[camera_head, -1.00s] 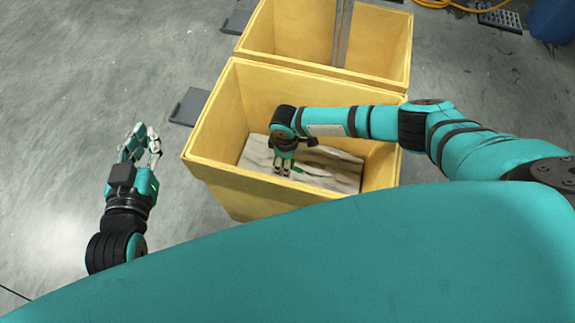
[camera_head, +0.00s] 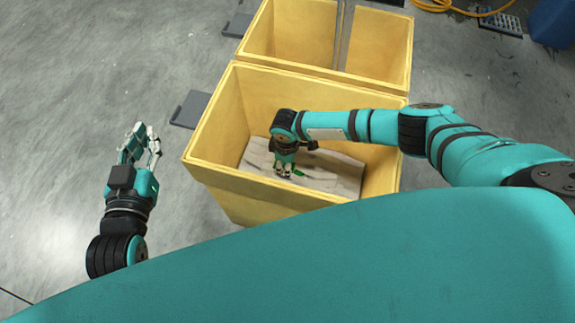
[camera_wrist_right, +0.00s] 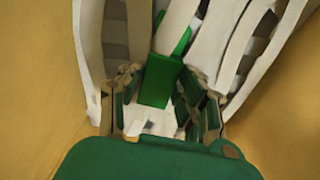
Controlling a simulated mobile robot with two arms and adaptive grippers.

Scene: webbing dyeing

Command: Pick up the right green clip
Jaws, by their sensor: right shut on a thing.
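The green clip (camera_wrist_right: 160,80) sits between the fingers of my right gripper (camera_wrist_right: 158,108) in the right wrist view, with pale webbing bands around it. In the head view my right gripper (camera_head: 283,172) reaches down into the front yellow bin (camera_head: 215,176), low over the pale, brown-streaked webbing (camera_head: 335,182). A bit of green clip (camera_head: 299,174) shows just right of its fingertips. My right gripper is shut on the green clip. My left gripper (camera_head: 143,130) is open and empty, outside the bin to the left.
A second yellow bin (camera_head: 290,35) with a grey upright divider (camera_head: 344,38) stands behind the front one. Grey plates (camera_head: 190,108) lie on the floor beside the bins. A yellow hose (camera_head: 455,8) and a blue drum (camera_head: 552,22) are at the far right. The floor at left is clear.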

